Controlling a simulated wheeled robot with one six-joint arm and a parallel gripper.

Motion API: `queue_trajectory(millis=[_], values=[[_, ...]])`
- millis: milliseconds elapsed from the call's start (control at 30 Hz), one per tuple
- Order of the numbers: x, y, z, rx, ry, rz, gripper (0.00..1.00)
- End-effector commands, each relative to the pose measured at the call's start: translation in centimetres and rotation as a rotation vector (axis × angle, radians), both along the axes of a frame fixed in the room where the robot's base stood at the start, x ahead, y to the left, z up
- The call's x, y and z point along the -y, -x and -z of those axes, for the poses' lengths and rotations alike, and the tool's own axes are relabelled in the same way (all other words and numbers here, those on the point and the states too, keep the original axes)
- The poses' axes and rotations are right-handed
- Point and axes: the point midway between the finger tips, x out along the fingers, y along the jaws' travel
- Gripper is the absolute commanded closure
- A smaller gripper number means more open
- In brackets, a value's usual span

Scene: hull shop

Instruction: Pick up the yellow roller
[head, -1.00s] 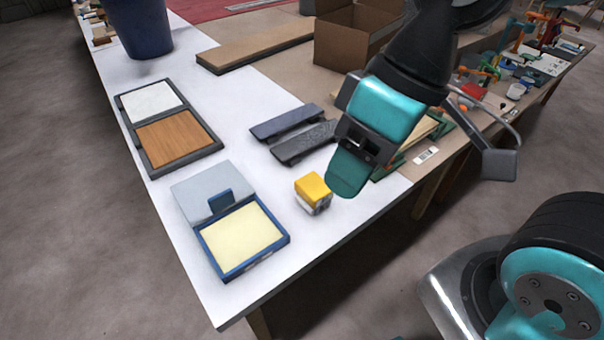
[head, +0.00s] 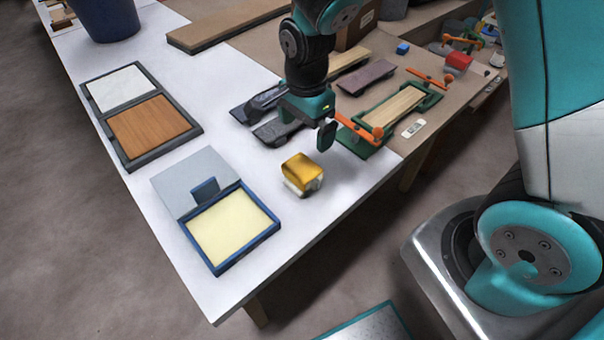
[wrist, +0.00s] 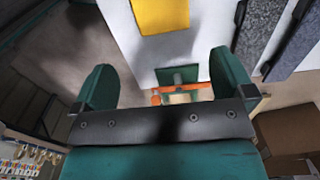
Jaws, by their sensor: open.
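The yellow roller (head: 303,170) is a small yellow block with a pale lower part. It stands on the white table top (head: 225,150), near the front edge. In the wrist view it (wrist: 160,14) shows at the top centre, cut by the picture edge. My gripper (head: 318,128) hangs above the table just behind the roller in the head view, apart from it. In the wrist view my gripper (wrist: 165,75) has its two green fingers spread wide with nothing held between them. One finger is mostly hidden in the head view.
A blue open box with a cream pad (head: 232,228) lies left of the roller. Dark slabs (head: 276,131) lie behind it, partly hidden by my gripper. A green frame with orange clamps (head: 385,118) is to the right. Bare table lies around the roller.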

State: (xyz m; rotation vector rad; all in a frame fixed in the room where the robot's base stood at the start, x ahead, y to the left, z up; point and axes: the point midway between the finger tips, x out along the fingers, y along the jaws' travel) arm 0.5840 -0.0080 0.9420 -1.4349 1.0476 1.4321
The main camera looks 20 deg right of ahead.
Motion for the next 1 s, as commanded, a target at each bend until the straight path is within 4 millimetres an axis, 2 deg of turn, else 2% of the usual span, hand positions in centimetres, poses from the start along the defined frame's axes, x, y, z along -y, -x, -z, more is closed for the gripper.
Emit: queue_trajectory(millis=[100,300,567,833,1000], values=[[0.0,0.1,2.9,-0.007,0.001,-0.002,0.0],[-0.1,0.1,6.9,-0.004,0.0,-0.004,0.0],[-0.2,0.1,9.0,-0.002,-0.002,-0.005,0.0],[-0.8,-0.1,12.6,-0.004,-0.001,-0.005,0.0],[-0.8,-0.1,13.8,-0.002,-0.002,-0.005,0.0]])
